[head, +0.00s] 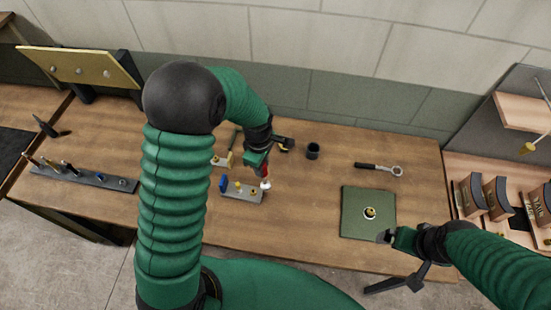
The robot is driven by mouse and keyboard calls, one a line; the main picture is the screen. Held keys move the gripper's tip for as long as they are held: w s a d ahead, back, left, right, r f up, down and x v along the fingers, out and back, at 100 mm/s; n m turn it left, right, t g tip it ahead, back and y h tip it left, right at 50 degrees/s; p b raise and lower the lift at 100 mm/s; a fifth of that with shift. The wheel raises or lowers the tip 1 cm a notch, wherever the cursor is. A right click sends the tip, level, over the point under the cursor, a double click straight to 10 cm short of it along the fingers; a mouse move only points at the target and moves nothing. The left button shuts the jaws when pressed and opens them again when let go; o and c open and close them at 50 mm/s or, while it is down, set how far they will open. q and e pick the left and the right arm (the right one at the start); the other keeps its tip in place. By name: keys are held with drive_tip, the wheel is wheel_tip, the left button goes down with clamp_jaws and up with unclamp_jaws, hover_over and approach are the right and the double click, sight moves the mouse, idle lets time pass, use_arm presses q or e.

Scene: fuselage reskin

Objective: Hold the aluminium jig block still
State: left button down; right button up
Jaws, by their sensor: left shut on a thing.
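A small grey jig block (242,197) lies on the wooden bench near the middle, with a blue piece (223,184) and small yellow pieces (252,191) on it. My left gripper (263,170) is above the block's right end, shut on a small red piece (265,172) with a white lower end. I cannot tell whether this piece touches the block. My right gripper (388,237) is at the lower right corner of the green mat, apart from the block; its jaws are too small to read.
The green mat (355,224) carries a small round yellow-and-white part (370,213). A dark cup (312,151) and a ratchet-like tool (378,168) lie behind. A dark rail (85,178) holds several tools at left. Shelves (500,200) stand at right. Bench space between block and mat is clear.

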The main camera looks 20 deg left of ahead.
use_arm(q)
drive_tip(key=shift+s+a+r+m+p, duration=0.8)
drive_tip(key=shift+a+r+m+p, duration=0.75)
drive_tip(key=shift+m, duration=0.25)
drive_tip(key=shift+y, duration=0.3)
drive_tip(key=shift+d+f+b, duration=0.1)
drive_tip(key=shift+f+b, duration=1.8)
drive_tip(key=shift+f, duration=0.6)
use_arm(e)
drive_tip(key=shift+d+r, duration=0.55)
drive_tip(key=shift+d, duration=0.05)
